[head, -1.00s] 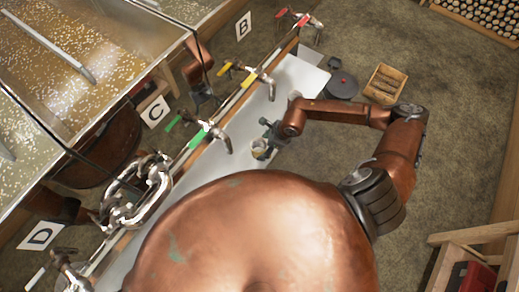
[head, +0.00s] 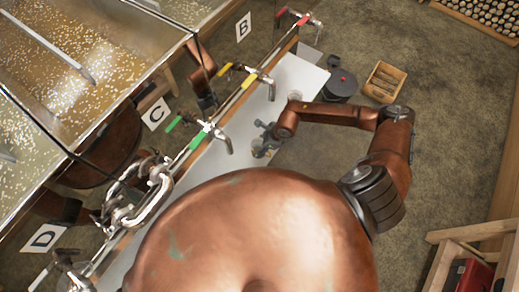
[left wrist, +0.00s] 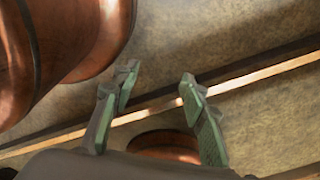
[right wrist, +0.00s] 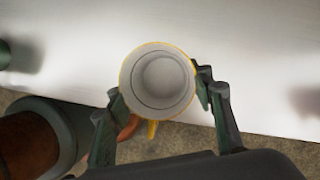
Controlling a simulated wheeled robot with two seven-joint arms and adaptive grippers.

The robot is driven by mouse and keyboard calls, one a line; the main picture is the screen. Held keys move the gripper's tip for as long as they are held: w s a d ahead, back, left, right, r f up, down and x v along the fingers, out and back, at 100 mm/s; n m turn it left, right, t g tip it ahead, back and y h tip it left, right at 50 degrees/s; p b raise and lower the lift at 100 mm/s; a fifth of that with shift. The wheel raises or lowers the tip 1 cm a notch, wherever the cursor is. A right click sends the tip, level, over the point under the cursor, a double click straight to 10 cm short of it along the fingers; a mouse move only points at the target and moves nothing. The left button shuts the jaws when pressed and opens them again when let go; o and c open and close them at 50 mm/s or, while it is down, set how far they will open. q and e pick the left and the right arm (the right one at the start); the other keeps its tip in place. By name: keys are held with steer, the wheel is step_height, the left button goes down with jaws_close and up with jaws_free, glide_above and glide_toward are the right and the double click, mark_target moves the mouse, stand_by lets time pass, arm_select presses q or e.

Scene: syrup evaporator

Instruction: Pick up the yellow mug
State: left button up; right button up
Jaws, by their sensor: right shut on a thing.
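The yellow mug (right wrist: 158,85) shows from above in the right wrist view, with a yellow rim, a white inside and a yellow handle pointing down toward my palm. It looks empty. My right gripper (right wrist: 160,100) is shut on it, one finger on each side. In the head view, my right gripper (head: 266,138) is over the white bench top, and the mug is small and partly hidden there. My left gripper (left wrist: 157,95) shows in the left wrist view with its greenish fingers apart and nothing between them.
The white bench top (head: 297,80) runs beside a rail with several coloured-handled taps. The evaporator pans (head: 80,50) lie to the left. A dark round pot (head: 341,85) and a wooden crate (head: 384,82) stand beyond the bench. In the left wrist view, copper bodies and a rail are near.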

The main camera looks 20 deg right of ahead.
arm_select(q)
steer(key=shift+w, duration=1.1)
arm_select(e)
steer(key=c, duration=0.4)
